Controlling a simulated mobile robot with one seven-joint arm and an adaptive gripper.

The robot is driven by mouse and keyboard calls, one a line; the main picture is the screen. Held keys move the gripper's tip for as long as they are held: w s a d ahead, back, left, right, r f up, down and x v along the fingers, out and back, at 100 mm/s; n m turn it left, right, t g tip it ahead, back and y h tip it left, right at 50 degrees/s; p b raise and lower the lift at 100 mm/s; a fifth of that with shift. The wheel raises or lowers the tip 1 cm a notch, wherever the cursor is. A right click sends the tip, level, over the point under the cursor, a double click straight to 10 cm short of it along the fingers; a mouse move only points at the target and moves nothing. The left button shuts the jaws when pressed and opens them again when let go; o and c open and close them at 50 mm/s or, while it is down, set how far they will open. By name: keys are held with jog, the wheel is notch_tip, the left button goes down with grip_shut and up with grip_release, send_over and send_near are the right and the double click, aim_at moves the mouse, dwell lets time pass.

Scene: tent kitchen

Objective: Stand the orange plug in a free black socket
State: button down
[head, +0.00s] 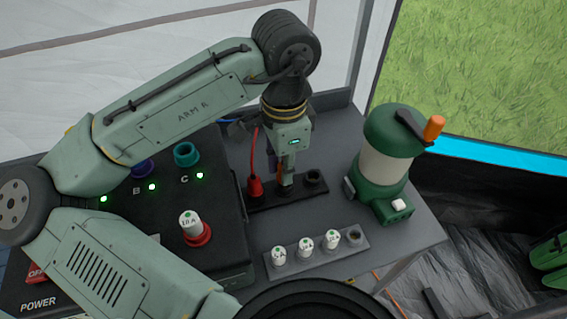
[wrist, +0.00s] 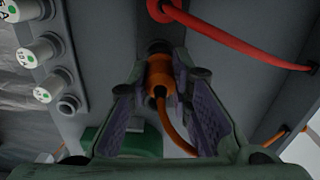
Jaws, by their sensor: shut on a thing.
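My gripper (head: 286,182) points down over the dark socket strip (head: 264,200). In the wrist view its purple-padded fingers are shut on the orange plug (wrist: 160,76), and an orange cable (wrist: 178,128) curves away from the plug. The plug lines up with a dark round socket (wrist: 157,46) just beyond it; I cannot tell whether it is seated. In the head view the fingers mostly hide the plug. A red plug (head: 254,187) stands at the strip's left end. A free black socket (head: 314,178) shows at its right end, right of my gripper.
In front is a grey rack (head: 320,252) with several white fuses (head: 306,245). A black power box (head: 215,250) is at left. A red cable (wrist: 235,38) runs near my fingers.

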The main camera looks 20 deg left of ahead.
jog(key=shift+f+b, duration=0.4)
jog(key=shift+f, duration=0.45)
jog(key=shift+s+f, duration=0.1)
jog(key=shift+f, duration=0.1)
jog(key=c, duration=1.4)
grip_release()
jog(key=shift+o, duration=0.2)
jog(key=r, duration=0.8)
jog(key=shift+d+r, duration=0.25)
jog(key=shift+r, duration=0.15)
jog(key=shift+a+r, duration=0.1)
jog(key=shift+r, duration=0.35)
